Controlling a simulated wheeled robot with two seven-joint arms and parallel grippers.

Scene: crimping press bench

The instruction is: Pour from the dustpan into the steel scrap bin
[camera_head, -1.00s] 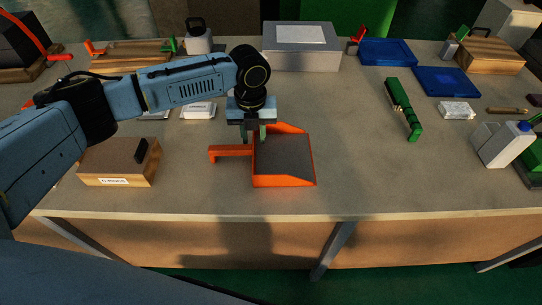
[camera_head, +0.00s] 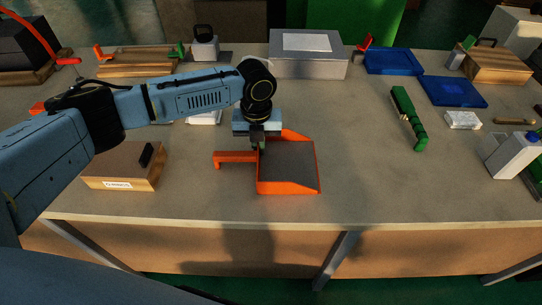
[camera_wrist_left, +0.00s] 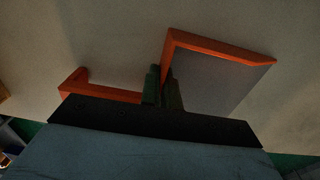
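The orange dustpan (camera_head: 288,188) with a grey inner floor lies flat on the bench, its handle (camera_head: 236,156) pointing left. It also shows in the left wrist view (camera_wrist_left: 215,50). My left gripper (camera_head: 259,146) is low over the pan's left wall, near the handle root. In the left wrist view its fingers (camera_wrist_left: 163,88) are close together, with the pan's left wall between them. Whether the pan holds anything is too dark to tell. I cannot make out a steel scrap bin for certain. My right gripper is not in view.
A wooden box (camera_head: 125,168) stands left of the dustpan. A grey box with a white label (camera_head: 308,64) stands behind. Blue trays (camera_head: 452,91), a green tool (camera_head: 407,117) and a white jug (camera_head: 510,156) are to the right. Bench right of the pan is clear.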

